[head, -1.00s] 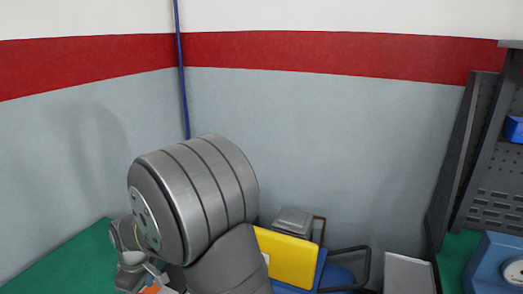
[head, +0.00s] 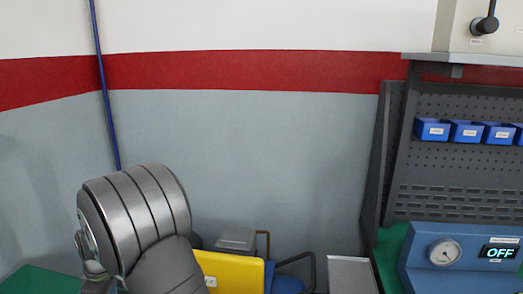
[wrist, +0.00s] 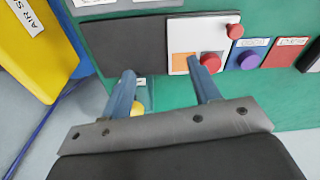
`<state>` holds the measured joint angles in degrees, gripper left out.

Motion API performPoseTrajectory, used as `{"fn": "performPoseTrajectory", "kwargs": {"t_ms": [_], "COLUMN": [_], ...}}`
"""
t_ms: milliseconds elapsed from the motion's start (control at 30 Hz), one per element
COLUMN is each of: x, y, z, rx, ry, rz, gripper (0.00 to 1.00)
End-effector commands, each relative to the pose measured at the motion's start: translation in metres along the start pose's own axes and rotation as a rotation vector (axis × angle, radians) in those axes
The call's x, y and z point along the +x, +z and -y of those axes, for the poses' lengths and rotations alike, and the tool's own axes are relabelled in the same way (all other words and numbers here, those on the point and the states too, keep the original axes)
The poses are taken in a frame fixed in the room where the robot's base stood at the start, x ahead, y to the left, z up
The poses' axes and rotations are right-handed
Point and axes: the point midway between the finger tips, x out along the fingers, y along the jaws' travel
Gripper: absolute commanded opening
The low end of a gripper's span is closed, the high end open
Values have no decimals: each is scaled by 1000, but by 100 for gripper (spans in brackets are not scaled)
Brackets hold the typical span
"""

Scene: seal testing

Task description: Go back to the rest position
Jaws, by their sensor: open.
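My gripper (wrist: 160,68) is open in the wrist view, its two fingers spread with nothing between them. It is above a green surface (wrist: 250,115) and in front of a panel. A white plate (wrist: 204,32) with a red button (wrist: 211,62) is by the right fingertip; I cannot tell whether they touch. A small yellow part (wrist: 137,108) shows beside the left finger. In the head view only my arm links show at lower left, and my gripper is out of sight.
A yellow box (head: 232,272) stands beside my arm. A blue device (head: 455,262) with a gauge and a display reading OFF is at right, below a pegboard (head: 460,185) with several blue bins (head: 466,133). Red (wrist: 235,31) and purple (wrist: 247,60) knobs are beyond my right finger.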

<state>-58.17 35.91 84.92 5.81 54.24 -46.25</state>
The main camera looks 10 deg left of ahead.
Motion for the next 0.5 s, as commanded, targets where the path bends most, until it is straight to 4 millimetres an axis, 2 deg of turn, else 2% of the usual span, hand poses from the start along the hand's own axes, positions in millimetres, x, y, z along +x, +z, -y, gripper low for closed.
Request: {"fn": "performPoseTrajectory", "kwargs": {"t_ms": [300,500], "x": [40,61], "y": [-47,-63], "z": [22,30], "rx": [-4,-1], "ry": [-1,-1], "rz": [1,1], "gripper": [56,56]}}
